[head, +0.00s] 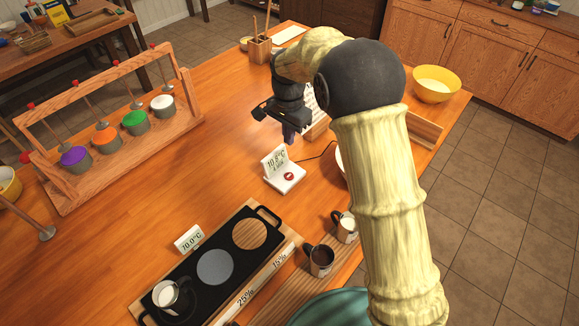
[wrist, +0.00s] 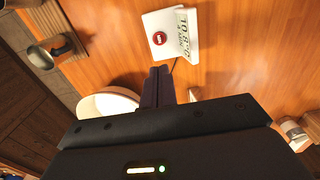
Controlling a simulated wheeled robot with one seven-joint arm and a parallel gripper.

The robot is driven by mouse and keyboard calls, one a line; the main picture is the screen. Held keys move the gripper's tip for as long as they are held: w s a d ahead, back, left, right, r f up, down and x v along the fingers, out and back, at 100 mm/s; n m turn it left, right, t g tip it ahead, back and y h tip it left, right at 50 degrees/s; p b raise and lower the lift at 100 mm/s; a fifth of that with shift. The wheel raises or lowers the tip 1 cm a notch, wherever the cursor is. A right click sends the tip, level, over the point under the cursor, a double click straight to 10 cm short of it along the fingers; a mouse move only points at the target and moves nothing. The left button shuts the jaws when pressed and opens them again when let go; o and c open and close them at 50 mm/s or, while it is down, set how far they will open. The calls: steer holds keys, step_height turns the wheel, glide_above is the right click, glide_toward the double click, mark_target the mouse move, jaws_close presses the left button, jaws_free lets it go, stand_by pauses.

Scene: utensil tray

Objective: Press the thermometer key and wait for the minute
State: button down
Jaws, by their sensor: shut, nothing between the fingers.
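The thermometer (head: 285,180) is a small white unit on the wooden table with an upright display reading 10.8°C and a smaller line below it. Its round red key (head: 289,176) is on the flat base. In the wrist view the thermometer (wrist: 188,38) and its red key (wrist: 158,39) lie ahead of the fingertips. My gripper (head: 289,138) is shut and empty, above and behind the thermometer, apart from the key. Its closed fingers (wrist: 158,76) point toward the unit in the wrist view. A thin dark cable runs from the thermometer; its far end is hidden.
A black tray (head: 190,297) with round pads and a metal jug (head: 172,297) stands in front, beside a 10.0°C card (head: 189,239). Two mugs (head: 320,260) (head: 345,226) are at its right. A wooden rack (head: 110,130) with coloured pots stands left. Table between rack and thermometer is clear.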

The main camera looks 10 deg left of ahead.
mark_target(290, 174)
step_height(290, 174, down, 14)
steer(key=p, duration=0.4)
stand_by(0.4)
steer(key=shift+d, duration=0.1)
